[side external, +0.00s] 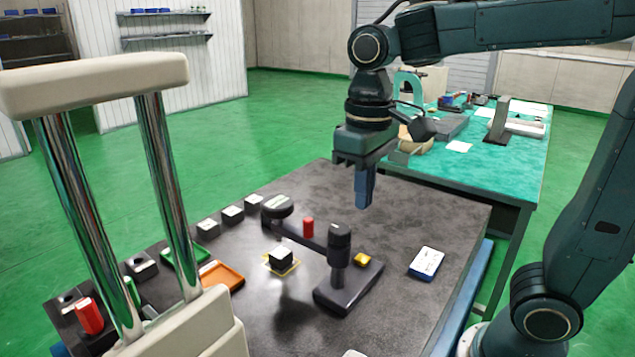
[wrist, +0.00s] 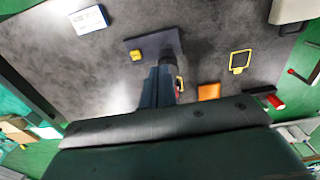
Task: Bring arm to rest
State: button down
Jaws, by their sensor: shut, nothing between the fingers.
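My gripper (side external: 364,190) is shut and empty. It points down and hangs in the air above the dark worktable (side external: 400,220), behind and to the right of the black post of a stand. In the wrist view my gripper's fingers (wrist: 158,84) are together, with the stand's dark base (wrist: 160,44) beyond them. The arm reaches in from the right, bent over the table.
The black stand (side external: 340,250) carries a yellow block (side external: 362,259). A black-and-white block (side external: 281,257) sits on a yellow-outlined square. A white-blue box (side external: 426,263), an orange tray (side external: 220,275) and a red cylinder (side external: 308,227) are around. A pale frame with chrome columns (side external: 168,190) stands at left.

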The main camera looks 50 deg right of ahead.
jog(key=s+d+f+t, duration=0.2)
jog(key=s+d+t, duration=0.2)
jog(key=s, duration=0.5)
jog(key=shift+s+d+f+t, duration=0.15)
jog(key=shift+s+f+t, duration=0.1)
jog(key=shift+t, duration=0.55)
jog(key=shift+w+r, duration=0.1)
jog(key=shift+r, duration=0.05)
dwell(0.3)
